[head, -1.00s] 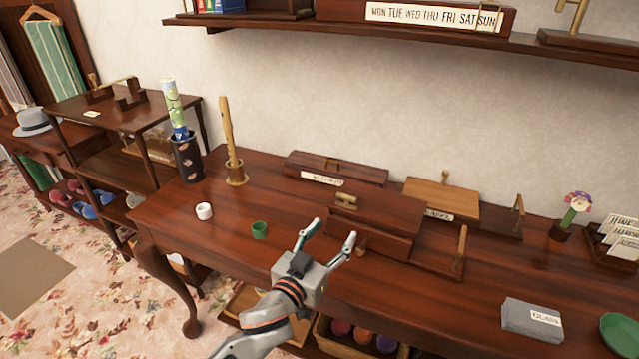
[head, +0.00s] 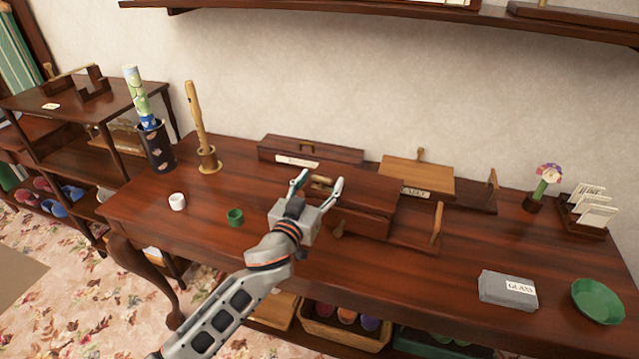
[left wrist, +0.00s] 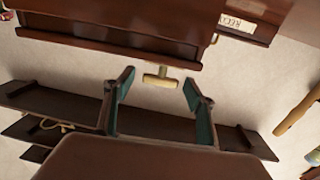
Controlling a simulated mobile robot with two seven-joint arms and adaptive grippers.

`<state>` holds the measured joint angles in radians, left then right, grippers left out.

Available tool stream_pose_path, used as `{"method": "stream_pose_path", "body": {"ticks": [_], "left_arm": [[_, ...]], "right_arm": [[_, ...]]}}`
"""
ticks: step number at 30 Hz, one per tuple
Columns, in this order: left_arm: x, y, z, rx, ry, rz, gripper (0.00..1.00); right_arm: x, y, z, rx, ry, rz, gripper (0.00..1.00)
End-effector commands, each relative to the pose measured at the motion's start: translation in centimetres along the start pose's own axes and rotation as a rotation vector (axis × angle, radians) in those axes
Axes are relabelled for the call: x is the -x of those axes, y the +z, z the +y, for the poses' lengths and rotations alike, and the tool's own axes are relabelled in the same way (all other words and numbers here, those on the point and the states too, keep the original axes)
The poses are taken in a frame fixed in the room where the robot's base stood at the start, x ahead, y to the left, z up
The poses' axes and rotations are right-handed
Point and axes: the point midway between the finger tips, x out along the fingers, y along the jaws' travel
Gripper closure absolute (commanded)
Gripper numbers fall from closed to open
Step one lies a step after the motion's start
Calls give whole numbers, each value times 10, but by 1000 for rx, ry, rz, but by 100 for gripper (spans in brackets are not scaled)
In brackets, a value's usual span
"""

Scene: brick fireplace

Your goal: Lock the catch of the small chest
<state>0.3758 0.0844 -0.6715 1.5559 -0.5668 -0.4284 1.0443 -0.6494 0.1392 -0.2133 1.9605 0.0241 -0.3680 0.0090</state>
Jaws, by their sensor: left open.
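The small chest (head: 372,197) is a dark wooden box with a closed-looking lid near the middle of the table. A brass T-shaped piece, apparently its catch (head: 321,181), stands at its top. My left gripper (head: 318,184) is open over the chest's left part, partly hiding it. In the left wrist view, which looks upside down, the catch (left wrist: 160,77) shows between the two spread fingers (left wrist: 158,98), with no visible contact. The chest (left wrist: 120,32) fills the top there. My right gripper is not in view.
A labelled long box (head: 330,150) stands behind the chest. A light-lidded box (head: 418,175) is to its right. A grey box (head: 507,290) and green plate (head: 598,301) lie right.

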Motion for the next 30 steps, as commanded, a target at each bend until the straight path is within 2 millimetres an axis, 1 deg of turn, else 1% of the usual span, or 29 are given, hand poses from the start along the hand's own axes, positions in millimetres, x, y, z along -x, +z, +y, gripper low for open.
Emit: {"method": "stream_pose_path", "body": {"ticks": [4,5,6,8,9,16,20,26,30], "left_arm": [[0,0,0,0,0,0,44],[0,0,0,0,0,0,47],[0,0,0,0,0,0,57],[0,0,0,0,0,0,73],[0,0,0,0,0,0,83],[0,0,-1,-2,5,0,83],[0,-1,-2,-3,29,-1,83],[0,-4,-6,-7,123,-1,83],[-1,-5,-9,-9,232,-2,83]], "right_arm": [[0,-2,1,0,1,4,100],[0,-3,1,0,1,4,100],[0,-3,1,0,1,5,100],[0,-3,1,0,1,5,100],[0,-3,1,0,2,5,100],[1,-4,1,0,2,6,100],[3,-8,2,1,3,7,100],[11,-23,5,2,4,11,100],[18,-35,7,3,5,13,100]]}}
